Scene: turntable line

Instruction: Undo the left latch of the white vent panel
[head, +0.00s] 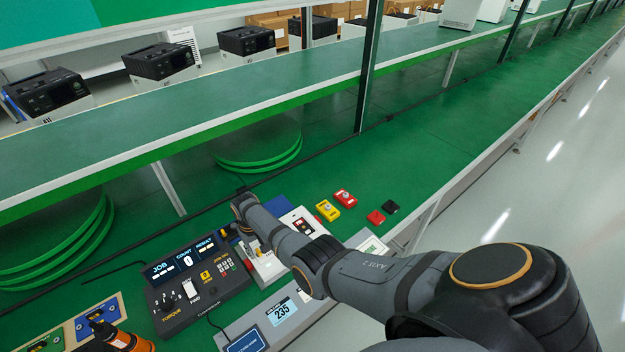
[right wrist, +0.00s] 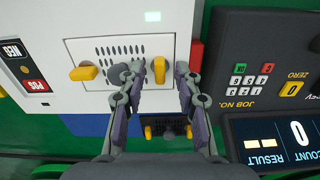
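The white vent panel (right wrist: 92,52) has rows of dark slots and shows large in the right wrist view, where the picture is turned about. Its left latch (right wrist: 159,68) is a yellow tab on the side toward the dark console, standing upright in this view. The other yellow latch (right wrist: 85,73) lies sideways. My right gripper (right wrist: 157,74) is open, with one finger on either side of the left latch and visible gaps to it. In the head view my right arm partly hides the panel (head: 268,266) and the right gripper (head: 247,234). My left gripper is not in view.
The dark console (head: 196,293) with JOB and RESULT displays stands close beside the panel. A red-and-white NEG/POS switch (right wrist: 14,50) lies on the other side. Yellow (head: 327,210) and red (head: 345,198) button boxes sit farther back on the green bench. A raised green conveyor (head: 270,95) runs behind.

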